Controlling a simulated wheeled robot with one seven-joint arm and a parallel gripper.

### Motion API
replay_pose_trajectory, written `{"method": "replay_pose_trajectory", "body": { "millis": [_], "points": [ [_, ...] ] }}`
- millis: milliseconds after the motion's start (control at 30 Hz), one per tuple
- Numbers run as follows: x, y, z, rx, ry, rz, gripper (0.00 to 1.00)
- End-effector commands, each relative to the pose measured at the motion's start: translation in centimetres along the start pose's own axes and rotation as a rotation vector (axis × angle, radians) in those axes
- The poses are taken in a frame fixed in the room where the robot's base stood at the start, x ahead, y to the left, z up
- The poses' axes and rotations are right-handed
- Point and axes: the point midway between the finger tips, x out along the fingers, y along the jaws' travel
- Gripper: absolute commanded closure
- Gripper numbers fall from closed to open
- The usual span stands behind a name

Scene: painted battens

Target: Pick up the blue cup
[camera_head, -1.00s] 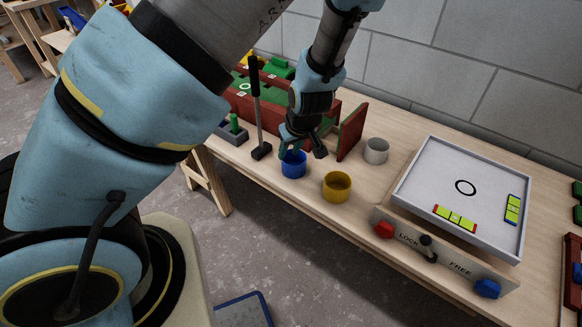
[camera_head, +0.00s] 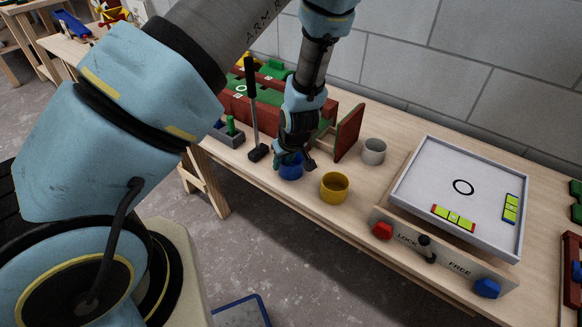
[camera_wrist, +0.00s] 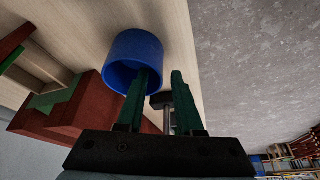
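The blue cup (camera_head: 291,173) stands on the wooden bench near its front edge, left of the yellow cup. My gripper (camera_head: 296,163) is low over it, pointing down, and hides much of its top. In the wrist view the blue cup (camera_wrist: 135,52) is upper left of centre. There my gripper (camera_wrist: 161,74) is open with two dark green fingers. The left finger overlaps the cup's mouth, and the right finger is outside, beside the wall. I cannot tell whether either finger touches the cup.
A yellow cup (camera_head: 335,187) stands close on the right, with a grey cup (camera_head: 373,151) behind. A black upright lever (camera_head: 253,110) is close on the left. A red-brown box (camera_head: 238,106) with an open door (camera_head: 349,132) stands behind. A white tray (camera_head: 430,180) is at right.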

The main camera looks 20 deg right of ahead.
Motion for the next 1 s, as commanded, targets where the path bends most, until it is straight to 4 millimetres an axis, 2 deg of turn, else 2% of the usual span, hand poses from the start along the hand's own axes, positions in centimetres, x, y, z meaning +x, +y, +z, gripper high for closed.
{"method": "replay_pose_trajectory", "body": {
  "millis": [33, 300, 1000],
  "points": [
    [-0.01, -0.01, 0.01, 0.0, 0.0, 0.0, 0.72],
    [-0.02, -0.01, 0.01, 0.0, 0.0, 0.0, 1.0],
    [-0.21, 0.01, -0.05, 0.0, 0.0, 0.0, 1.0]
  ]
}}
